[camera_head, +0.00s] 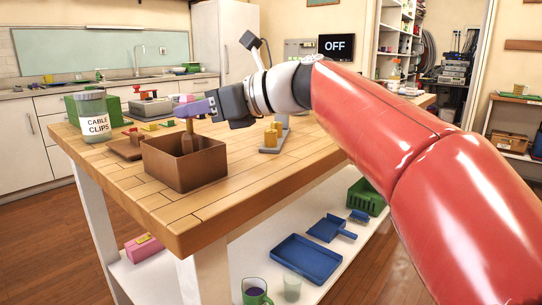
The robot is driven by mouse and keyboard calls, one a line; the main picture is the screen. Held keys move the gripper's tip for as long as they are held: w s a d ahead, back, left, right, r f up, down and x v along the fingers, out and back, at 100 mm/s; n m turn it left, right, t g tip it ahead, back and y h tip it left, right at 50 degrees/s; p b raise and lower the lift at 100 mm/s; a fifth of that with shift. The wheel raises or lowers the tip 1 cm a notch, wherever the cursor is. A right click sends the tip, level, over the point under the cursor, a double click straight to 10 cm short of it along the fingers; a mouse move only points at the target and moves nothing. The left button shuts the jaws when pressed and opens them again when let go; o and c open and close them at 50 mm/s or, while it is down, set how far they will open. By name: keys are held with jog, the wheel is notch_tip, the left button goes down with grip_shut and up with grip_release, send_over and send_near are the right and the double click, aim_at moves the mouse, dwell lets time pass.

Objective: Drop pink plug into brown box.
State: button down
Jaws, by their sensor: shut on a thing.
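The brown box (184,172) stands open at the near left corner of the wooden table. My gripper (190,111) is above the box's back part, its purplish fingers pointing left. It is shut on a narrow brown-handled thing (190,130) that hangs upright from the fingertips, its wider lower end reaching down into the box opening. It does not look pink. A small pink patch (184,98) shows just behind the fingers; I cannot tell whether it is the pink plug. The box floor is hidden.
A jar labelled "CABLE CLIPS" (92,116) and a brown lid-like piece (125,146) stand left of the box. Small yellow blocks (272,134) sit on a grey stand to the right. The tabletop in front of the stand is clear.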

jog(key=c, duration=1.1)
grip_release()
jog(key=v, duration=0.8)
